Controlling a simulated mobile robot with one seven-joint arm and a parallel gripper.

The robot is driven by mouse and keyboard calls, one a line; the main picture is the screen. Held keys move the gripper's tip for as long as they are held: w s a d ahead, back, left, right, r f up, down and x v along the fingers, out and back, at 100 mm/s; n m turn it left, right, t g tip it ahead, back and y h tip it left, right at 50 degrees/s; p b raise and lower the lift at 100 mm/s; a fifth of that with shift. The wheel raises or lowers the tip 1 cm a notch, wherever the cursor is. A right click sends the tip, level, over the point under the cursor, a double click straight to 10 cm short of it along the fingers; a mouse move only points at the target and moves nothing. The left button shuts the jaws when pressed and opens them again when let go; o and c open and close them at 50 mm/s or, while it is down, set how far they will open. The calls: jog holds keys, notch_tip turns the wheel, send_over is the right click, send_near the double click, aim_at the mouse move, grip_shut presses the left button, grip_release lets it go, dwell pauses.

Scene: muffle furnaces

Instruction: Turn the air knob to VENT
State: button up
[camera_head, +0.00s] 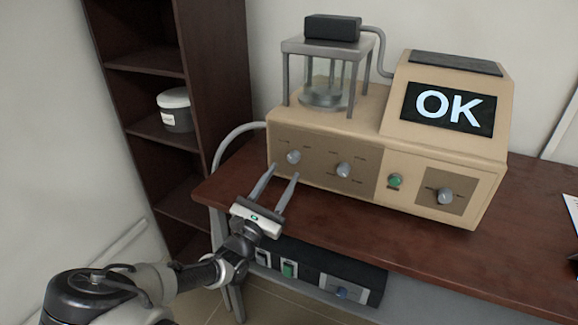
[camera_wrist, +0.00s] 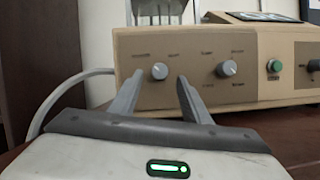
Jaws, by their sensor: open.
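A beige machine (camera_head: 375,185) stands on the table with three grey knobs on its front. The left knob (camera_head: 294,157) and the middle knob (camera_head: 343,170) share one brown panel; the right knob (camera_head: 445,196) has its own. The labels are too small to read, so I cannot tell which is the air knob. My gripper (camera_head: 284,171) is open and empty, just in front of the left knob. In the wrist view, the left knob (camera_wrist: 159,71) shows between the fingertips, apart from them. The middle knob (camera_wrist: 227,68) is to the right.
A green button (camera_head: 395,181) sits between the panels. The screen (camera_head: 449,108) reads OK. A glass chamber in a metal frame (camera_head: 327,75) is on top. A hose (camera_head: 232,133) leaves the left side. A dark shelf (camera_head: 215,75) stands left; a control box hangs under the table (camera_head: 420,245).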

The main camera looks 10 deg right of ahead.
aim_at(292, 160)
jog(key=shift+x, duration=2.4)
jog(key=c, duration=1)
